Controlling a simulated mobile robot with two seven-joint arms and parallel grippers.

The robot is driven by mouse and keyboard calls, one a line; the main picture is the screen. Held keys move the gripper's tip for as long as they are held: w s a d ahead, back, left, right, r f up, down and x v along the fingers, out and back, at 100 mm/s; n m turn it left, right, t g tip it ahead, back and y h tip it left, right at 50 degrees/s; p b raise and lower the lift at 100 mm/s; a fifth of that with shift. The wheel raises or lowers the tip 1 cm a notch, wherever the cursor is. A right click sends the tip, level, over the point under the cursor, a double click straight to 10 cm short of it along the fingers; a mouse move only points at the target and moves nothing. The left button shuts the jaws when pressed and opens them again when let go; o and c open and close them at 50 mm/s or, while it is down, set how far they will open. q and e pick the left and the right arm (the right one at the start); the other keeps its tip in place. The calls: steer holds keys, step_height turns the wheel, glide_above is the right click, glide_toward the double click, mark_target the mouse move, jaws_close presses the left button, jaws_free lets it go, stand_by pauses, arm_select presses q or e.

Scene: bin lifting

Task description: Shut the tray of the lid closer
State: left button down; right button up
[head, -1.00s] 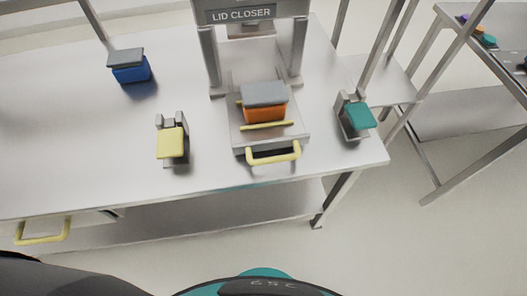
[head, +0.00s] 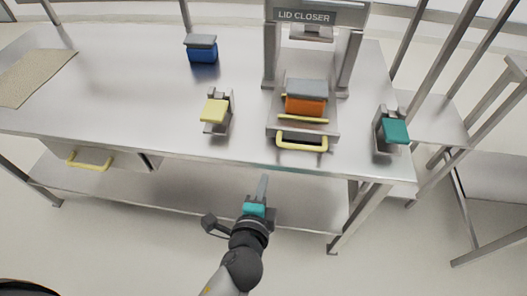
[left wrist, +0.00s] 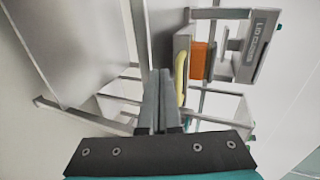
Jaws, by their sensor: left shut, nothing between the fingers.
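The lid closer (head: 307,16) stands at the back right of the steel table. Its tray (head: 273,130) is out in front of the uprights and carries an orange bin (head: 305,104) with a grey lid (head: 306,88) on top. A yellow handle (head: 302,145) is on the tray's front, near the table edge. My left gripper (head: 264,180) is shut and empty, in front of the table edge, left of and nearer than the handle. The left wrist view shows its closed fingers (left wrist: 159,100) beside the yellow handle (left wrist: 181,78), apparently apart from it. My right gripper is not in view.
A yellow-topped stand (head: 215,110) is left of the tray, and a teal-topped one (head: 395,130) is right of it. A blue bin with a grey lid (head: 202,52) is farther back. A drawer with a yellow handle (head: 89,163) is under the table's left side.

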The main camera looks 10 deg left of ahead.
arm_select(q)
step_height(320, 180, up, 2)
steer(key=b, duration=0.1)
glide_toward(272, 134)
steer(key=shift+t, duration=0.4)
steer(key=x, duration=0.2)
steer(key=f+x, duration=0.1)
steer(key=x, duration=0.2)
steer(key=shift+w, duration=0.6)
